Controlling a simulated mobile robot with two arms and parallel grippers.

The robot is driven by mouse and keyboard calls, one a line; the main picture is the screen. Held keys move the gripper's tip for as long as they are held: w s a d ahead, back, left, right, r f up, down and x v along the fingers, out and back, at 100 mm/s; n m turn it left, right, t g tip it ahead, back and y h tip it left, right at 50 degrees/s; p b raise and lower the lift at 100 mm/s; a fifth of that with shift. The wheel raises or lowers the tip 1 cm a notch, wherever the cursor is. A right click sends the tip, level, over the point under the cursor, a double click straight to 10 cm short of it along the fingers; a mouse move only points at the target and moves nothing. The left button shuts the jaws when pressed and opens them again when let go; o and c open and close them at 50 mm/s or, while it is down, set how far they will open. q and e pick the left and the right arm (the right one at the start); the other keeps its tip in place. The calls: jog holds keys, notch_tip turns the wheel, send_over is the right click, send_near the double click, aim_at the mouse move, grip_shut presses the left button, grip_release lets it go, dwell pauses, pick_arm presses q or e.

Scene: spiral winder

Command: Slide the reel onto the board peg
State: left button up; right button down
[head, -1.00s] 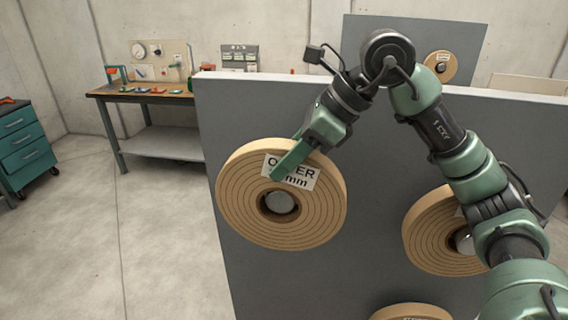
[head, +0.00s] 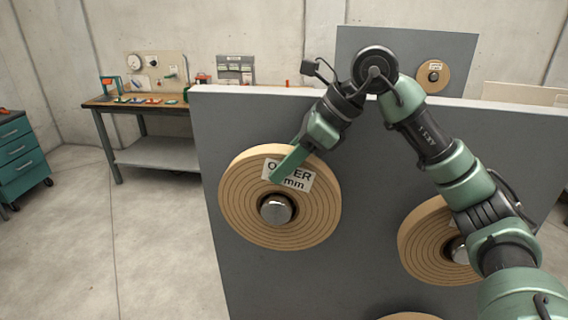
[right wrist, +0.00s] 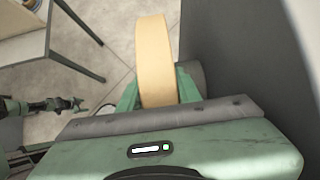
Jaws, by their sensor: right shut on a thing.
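The reel (head: 245,200) is a tan, ringed wooden disc with a white label that is partly covered by my finger. It is upright in front of the grey board (head: 350,190) at the left of the head view. The metal board peg (head: 277,208) shows through the reel's centre hole, its end standing out of the front face. My right gripper (head: 290,165) is shut on the reel's upper rim. In the right wrist view the reel (right wrist: 154,60) is edge-on between the two green fingers (right wrist: 157,88), close beside the grey board. My left gripper is not seen in the head view.
A second reel (head: 425,245) hangs on the board to the right, partly behind my right arm, and another (head: 410,317) shows at the bottom edge. A further reel (head: 433,76) is on a panel behind. A workbench (head: 150,105) and teal drawers (head: 22,165) stand left; the floor between is open.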

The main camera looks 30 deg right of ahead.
aim_at(311, 158)
jog(key=shift+r, duration=0.15)
jog(key=c, duration=1)
grip_release()
jog(key=shift+c, duration=0.2)
jog(key=shift+o, duration=0.7)
jog(key=shift+d+f, duration=0.1)
jog(key=shift+f, duration=0.1)
jog(key=b+v, duration=0.1)
jog(key=v, duration=0.7)
